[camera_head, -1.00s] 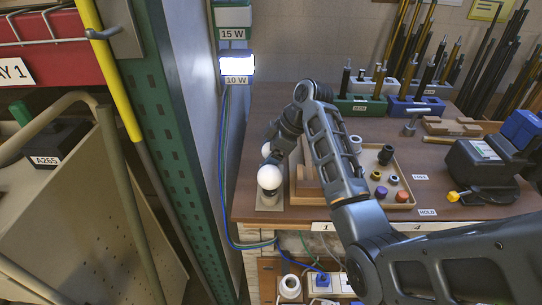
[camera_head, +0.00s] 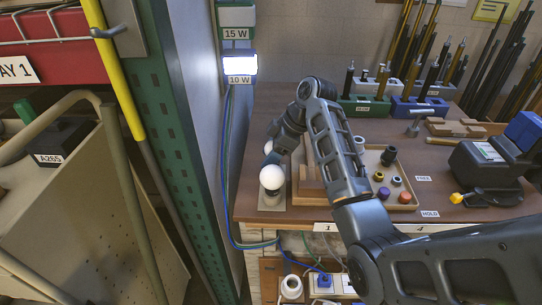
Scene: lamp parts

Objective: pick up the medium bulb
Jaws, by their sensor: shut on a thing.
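A large round white bulb (camera_head: 271,177) stands upright in a dark holder on a light pad (camera_head: 272,202) at the left front of the wooden bench. Just behind it, a smaller patch of a white bulb (camera_head: 268,147) shows at the end of my arm; I take it for the medium bulb. My gripper (camera_head: 272,155) is shut on it, behind the large bulb. The fingertips and most of the held bulb are hidden by the large bulb and the gripper itself. I cannot tell whether the held bulb is clear of its support.
A wooden block rack (camera_head: 307,185) stands right of the bulbs, and a tray (camera_head: 405,206) with several coloured caps lies beyond my arm. A green metal post and the wall stand close on the left. The bench front right has a dark device (camera_head: 485,165).

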